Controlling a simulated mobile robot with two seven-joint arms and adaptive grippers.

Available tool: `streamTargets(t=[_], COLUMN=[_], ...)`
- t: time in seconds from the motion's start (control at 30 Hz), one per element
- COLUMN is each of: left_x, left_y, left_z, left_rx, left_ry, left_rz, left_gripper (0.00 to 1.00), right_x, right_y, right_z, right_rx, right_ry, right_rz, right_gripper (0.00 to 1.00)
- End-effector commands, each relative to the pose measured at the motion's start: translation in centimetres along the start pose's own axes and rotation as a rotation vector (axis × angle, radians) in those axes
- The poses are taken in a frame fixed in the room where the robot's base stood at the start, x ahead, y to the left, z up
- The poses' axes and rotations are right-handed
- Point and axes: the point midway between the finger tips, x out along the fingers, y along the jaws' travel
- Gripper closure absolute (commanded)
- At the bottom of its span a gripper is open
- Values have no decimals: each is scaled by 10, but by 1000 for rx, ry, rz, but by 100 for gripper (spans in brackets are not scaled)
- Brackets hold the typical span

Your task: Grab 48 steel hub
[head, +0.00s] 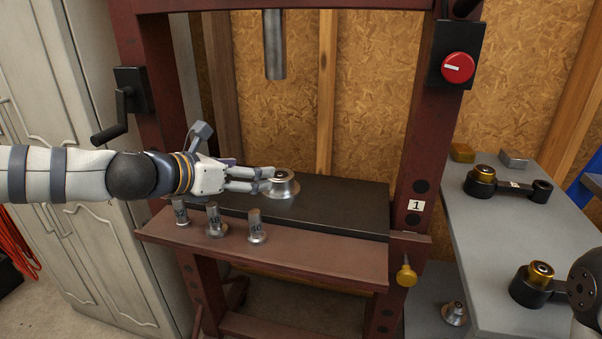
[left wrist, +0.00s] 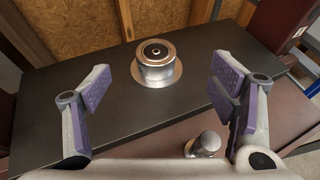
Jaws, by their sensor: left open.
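Three small steel hubs with flanged bases stand on the red front ledge of the press in the head view. The middle one (head: 215,221) has a marking that looks like 48. The left one (head: 181,212) seems to read 52 and the right one (head: 256,227) 40. A wider flanged steel piece (head: 284,184) sits on the black press bed, also in the left wrist view (left wrist: 157,65). My left gripper (head: 268,180) is open and empty, pointing at this piece. One hub (left wrist: 204,144) shows by its right finger in the wrist view; its number is hidden. My right gripper is not visible.
The press frame has red uprights (head: 404,150), a steel ram (head: 274,45) above and a red switch (head: 458,68). A grey table (head: 500,235) at the right holds black arms with brass bushings (head: 484,174). The black bed (head: 350,200) is clear right of the flanged piece.

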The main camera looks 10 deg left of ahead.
Motion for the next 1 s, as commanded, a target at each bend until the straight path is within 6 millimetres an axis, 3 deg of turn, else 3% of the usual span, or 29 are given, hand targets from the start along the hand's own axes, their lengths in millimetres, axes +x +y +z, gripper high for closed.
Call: streamTargets(t=[0.07,0.3,0.47,0.7,0.97,1.0], left_x=[4,56,75,118,121,121], left_y=[0,0,1,6,6,6], left_z=[-2,-10,-6,-10,-6,-6], left_rx=[1,1,2,4,4,4], left_ry=[4,13,7,7,2,2], left_rz=[-1,-2,-1,-1,-1,-1], left_gripper=[22,22,22,22,22,29], right_x=[2,21,24,34,33,33], right_y=[0,0,1,1,1,1], right_z=[2,15,17,22,22,22], right_rx=[-1,-1,-2,-2,-2,-2], right_ry=[-7,-65,-74,-99,-98,-98], right_rz=[0,2,3,4,4,4], right_gripper=[58,58,58,58,58,58])
